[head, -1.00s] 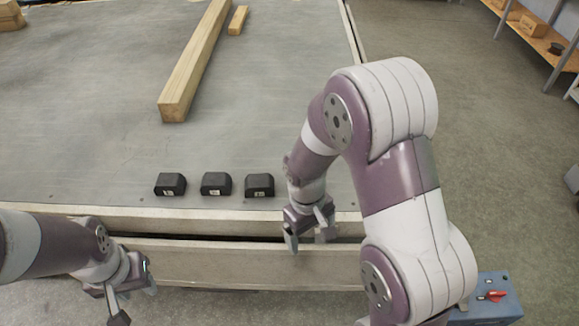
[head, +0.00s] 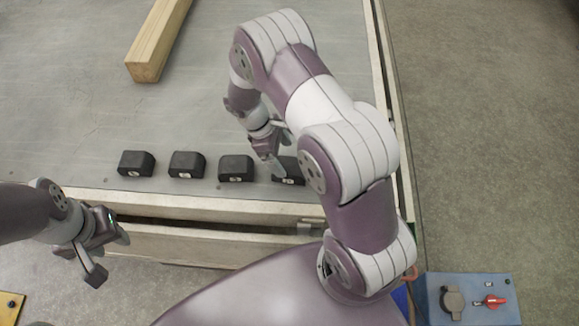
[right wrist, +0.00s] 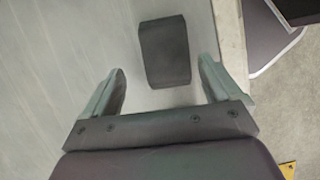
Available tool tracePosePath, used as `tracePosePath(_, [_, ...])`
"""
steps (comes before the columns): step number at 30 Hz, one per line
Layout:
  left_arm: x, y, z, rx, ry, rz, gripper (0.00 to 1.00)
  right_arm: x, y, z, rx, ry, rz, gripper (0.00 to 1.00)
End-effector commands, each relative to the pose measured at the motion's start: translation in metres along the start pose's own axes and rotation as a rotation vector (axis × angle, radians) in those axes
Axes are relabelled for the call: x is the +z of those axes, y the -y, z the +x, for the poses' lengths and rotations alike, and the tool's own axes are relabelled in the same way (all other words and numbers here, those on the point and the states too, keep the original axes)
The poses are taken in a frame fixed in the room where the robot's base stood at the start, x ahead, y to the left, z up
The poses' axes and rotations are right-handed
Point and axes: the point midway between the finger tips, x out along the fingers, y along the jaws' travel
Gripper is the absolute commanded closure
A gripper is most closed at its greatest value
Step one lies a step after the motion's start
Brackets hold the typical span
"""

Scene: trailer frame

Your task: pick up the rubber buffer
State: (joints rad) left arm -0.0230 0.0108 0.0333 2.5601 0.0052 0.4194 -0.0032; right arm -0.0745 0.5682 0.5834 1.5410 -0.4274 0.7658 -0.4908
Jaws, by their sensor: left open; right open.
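Several black rubber buffers sit in a row on the trailer bed near its front edge: a left one (head: 136,163), a second (head: 187,164), a third (head: 236,168) and a right one (head: 290,178). My right gripper (head: 277,165) is open at the right buffer and partly hides it. In the right wrist view that buffer (right wrist: 165,50) lies just ahead of and between the open fingers (right wrist: 162,68), with nothing gripped. My left gripper (head: 98,262) is open and empty, off the bed at the lower left.
The grey trailer bed (head: 75,95) has a pale rim (head: 180,203) at the front and right. A wooden beam (head: 160,40) lies behind the buffers. A blue box with a red switch (head: 490,301) stands at lower right, off the bed.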

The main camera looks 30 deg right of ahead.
Motion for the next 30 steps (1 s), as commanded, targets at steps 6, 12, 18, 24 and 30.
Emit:
tracePosePath(6, [0.0,0.0,-0.002,0.0,0.0,0.0,0.57,0.003,0.006,0.033,-0.002,0.001,0.0,0.08])
tracePosePath(12, [0.0,0.0,-0.001,0.0,0.0,0.0,0.57,0.002,0.006,0.057,0.001,-0.002,0.002,0.08])
tracePosePath(18, [0.0,0.0,-0.001,0.0,0.0,0.0,0.57,0.002,0.006,0.057,0.002,-0.003,0.002,0.12])
tracePosePath(24, [0.0,0.0,-0.001,0.0,0.0,0.0,0.57,0.002,0.006,0.057,0.002,-0.002,0.002,0.75])
tracePosePath(30, [0.0,0.0,-0.001,0.0,0.0,0.0,0.57,0.002,0.006,0.057,0.002,-0.003,0.002,0.75])
